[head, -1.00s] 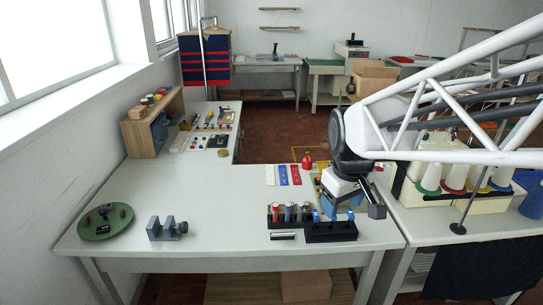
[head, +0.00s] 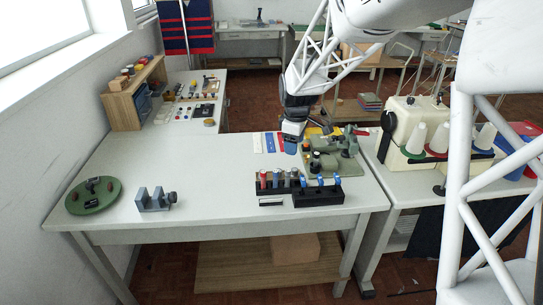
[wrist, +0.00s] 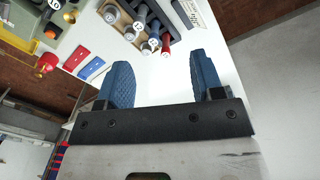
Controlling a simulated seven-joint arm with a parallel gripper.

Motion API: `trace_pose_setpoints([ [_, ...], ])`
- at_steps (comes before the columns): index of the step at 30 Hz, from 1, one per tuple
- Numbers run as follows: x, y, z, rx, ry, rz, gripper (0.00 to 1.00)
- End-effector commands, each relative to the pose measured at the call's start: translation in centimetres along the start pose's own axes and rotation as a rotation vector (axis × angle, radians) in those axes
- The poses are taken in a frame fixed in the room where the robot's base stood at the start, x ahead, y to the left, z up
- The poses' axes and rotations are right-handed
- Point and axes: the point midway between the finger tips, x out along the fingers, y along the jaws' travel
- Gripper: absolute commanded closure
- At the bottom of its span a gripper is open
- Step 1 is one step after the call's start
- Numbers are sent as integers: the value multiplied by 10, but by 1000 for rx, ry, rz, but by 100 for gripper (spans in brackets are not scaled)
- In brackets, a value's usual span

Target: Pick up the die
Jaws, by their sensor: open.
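I cannot tell which piece is the die. In the wrist view, numbered grey-topped cylinders (wrist: 111,14) and a red one (wrist: 166,48) show beyond the fingers. My gripper (head: 290,149) is above the table, behind the racks. In the wrist view, its two blue fingers (wrist: 163,75) are apart with only white tabletop between them.
A grey-green machine (head: 337,150) stands right of my gripper, behind the right rack. A green round plate (head: 93,195) and a grey block fixture (head: 154,199) stand at left. The table's middle is clear.

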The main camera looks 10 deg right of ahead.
Motion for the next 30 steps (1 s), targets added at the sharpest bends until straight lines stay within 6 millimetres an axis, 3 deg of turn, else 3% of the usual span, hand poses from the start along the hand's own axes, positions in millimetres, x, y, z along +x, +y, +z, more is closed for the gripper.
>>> trace_pose_setpoints([
  [9, 64, 51, -41, -213, -13, -32, 39],
  [18, 124, 88, -74, -397, -17, -58, 39],
  [24, 146, 100, -84, -462, -17, -65, 39],
  [30, 151, 102, -86, -477, -18, -68, 39],
])
